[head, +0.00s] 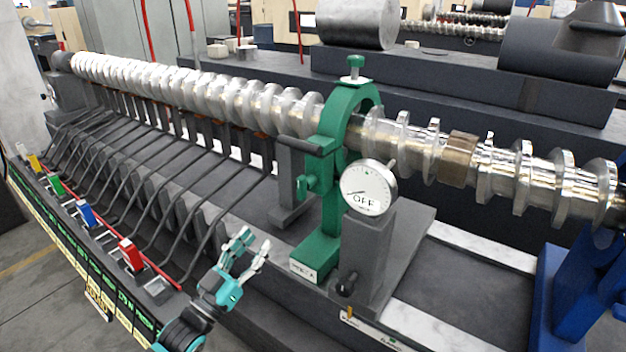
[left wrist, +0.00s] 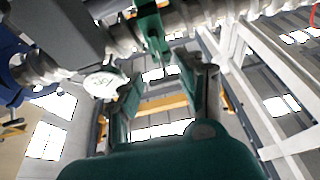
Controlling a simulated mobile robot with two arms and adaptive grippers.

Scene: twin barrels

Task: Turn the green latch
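A green ring stand (head: 335,130) clasps the long silver screw shaft. A small green latch-like piece (head: 303,187) sticks out on its left side, below a dark grey bar; a green knob (head: 355,66) tops the ring. My left gripper (head: 254,243) is below and left of that piece, apart from it, with its fingers spread and empty. In the left wrist view the two fingers (left wrist: 165,85) stand wide apart, and a green part (left wrist: 151,30) shows beyond them, not between the tips. My right gripper is not in view.
A round gauge reading OFF (head: 369,187) stands on a grey post right of the ring. Several bent dark rods and a row of coloured levers (head: 132,254) lie to the left. A blue stand (head: 565,300) is at the right.

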